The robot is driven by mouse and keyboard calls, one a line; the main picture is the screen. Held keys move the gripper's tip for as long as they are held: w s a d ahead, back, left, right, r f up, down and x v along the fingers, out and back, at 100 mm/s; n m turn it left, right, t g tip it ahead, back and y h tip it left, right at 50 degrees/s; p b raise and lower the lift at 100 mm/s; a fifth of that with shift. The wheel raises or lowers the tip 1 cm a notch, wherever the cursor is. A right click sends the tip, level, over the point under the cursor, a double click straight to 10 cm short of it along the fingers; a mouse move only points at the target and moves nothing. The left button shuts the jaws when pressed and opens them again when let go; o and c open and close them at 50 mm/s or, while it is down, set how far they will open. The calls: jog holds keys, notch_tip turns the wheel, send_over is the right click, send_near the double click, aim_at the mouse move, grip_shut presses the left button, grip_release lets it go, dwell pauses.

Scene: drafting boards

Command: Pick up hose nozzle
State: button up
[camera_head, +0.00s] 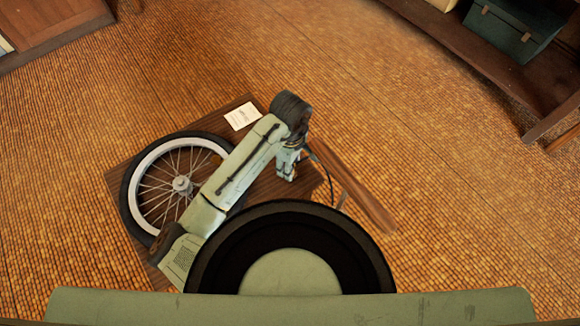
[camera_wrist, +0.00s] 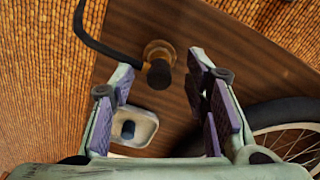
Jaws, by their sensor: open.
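A round brass-and-black piece (camera_wrist: 158,66), which looks like the hose nozzle, sits on the brown wooden board (camera_wrist: 190,30) in the wrist view. Its black end faces the camera. A black curved tube or cable (camera_wrist: 88,32) runs to it from the upper left. My gripper (camera_wrist: 160,68) is open, with the piece showing between its fingertips; I cannot tell how far above it the fingers are. In the head view, my gripper (camera_head: 288,172) hangs over the right part of the board, and the nozzle is hidden or too small to make out.
A spoked wheel (camera_head: 134,184) lies on the board left of my arm. A white card (camera_head: 242,116) lies at its far edge. A pale piece with a dark middle (camera_wrist: 143,120) sits near my left finger. Open floor surrounds the board.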

jog(key=shift+f, duration=0.55)
grip_shut()
dwell(0.4)
